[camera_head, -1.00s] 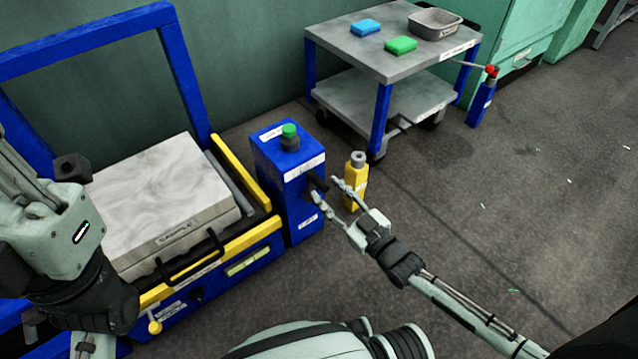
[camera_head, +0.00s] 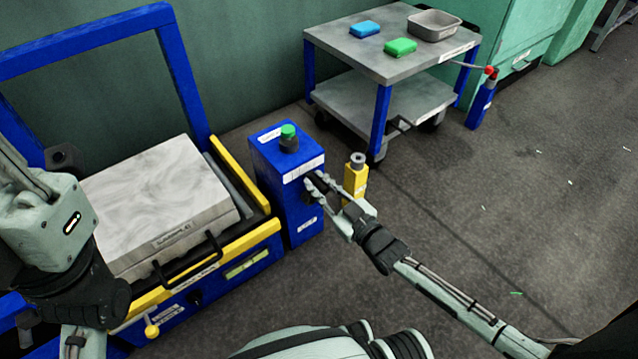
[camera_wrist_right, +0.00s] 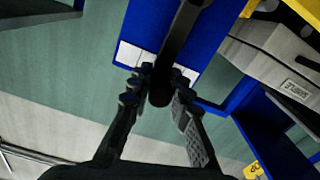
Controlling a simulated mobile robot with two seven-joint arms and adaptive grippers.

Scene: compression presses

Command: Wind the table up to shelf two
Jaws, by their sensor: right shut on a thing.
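A blue box-shaped post (camera_head: 299,197) with a green button (camera_head: 288,132) on top stands beside the press. A dark handle sticks out of its right side, mostly hidden by my right gripper (camera_head: 317,182). In the right wrist view the dark handle (camera_wrist_right: 178,40) runs between the two fingers of that gripper (camera_wrist_right: 160,84), which is shut on it. A grey two-level table on blue legs (camera_head: 425,60) stands at the back, with a red-knobbed lever (camera_head: 490,71) at its right end. My left arm comes in at the left; its fingers do not show.
The blue press frame (camera_head: 186,75) holds a grey marbled block (camera_head: 160,190) with a black front handle. A yellow bottle (camera_head: 355,178) stands close behind my right gripper. Blue and green blocks and a metal tray (camera_head: 434,24) sit on the table.

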